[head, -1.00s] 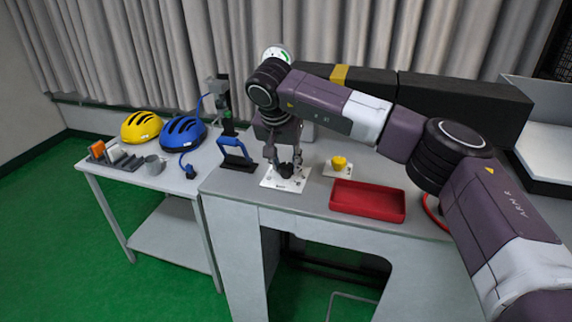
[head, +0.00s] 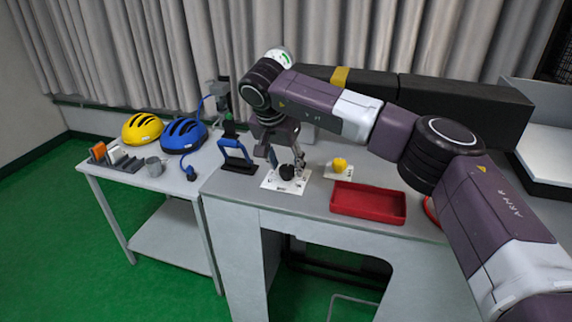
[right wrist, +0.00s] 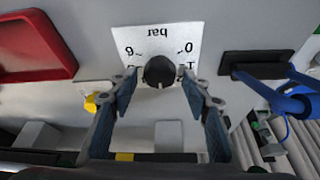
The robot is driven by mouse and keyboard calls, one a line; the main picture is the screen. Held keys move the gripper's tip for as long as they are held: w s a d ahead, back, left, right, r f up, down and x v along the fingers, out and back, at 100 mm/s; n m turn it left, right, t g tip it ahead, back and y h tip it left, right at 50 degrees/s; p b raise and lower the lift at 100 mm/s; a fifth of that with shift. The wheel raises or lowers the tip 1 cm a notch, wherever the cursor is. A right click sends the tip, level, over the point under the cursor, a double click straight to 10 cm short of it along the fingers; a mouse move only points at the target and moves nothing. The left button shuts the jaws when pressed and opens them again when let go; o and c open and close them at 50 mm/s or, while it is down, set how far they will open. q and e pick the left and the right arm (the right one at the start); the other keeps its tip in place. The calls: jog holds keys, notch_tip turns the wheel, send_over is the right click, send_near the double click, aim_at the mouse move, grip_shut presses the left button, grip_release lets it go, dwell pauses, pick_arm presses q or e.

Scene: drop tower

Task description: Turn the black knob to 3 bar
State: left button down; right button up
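The black knob (head: 287,172) sits on a white dial plate (head: 272,183) on the bench. In the right wrist view the knob (right wrist: 160,71) shows against the plate (right wrist: 185,35), whose print appears upside down: "bar", 0 and 6 are readable, the other numbers are partly hidden. A faint light mark shows at the knob's lower edge, opposite the word "bar". My right gripper (right wrist: 160,88) is open, one finger on each side of the knob, with gaps between. In the head view my right gripper (head: 285,157) is just above the knob. My left gripper is not in view.
A yellow knob (head: 340,164) on a small plate and a red tray (head: 368,215) are right of the dial plate. A blue-handled tool (head: 234,150) stands to the left. A round gauge (head: 284,58) shows partly behind my arm. Helmets lie on the left table.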

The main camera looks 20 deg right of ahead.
jog(key=v, duration=1.2)
jog(key=shift+f, duration=0.1)
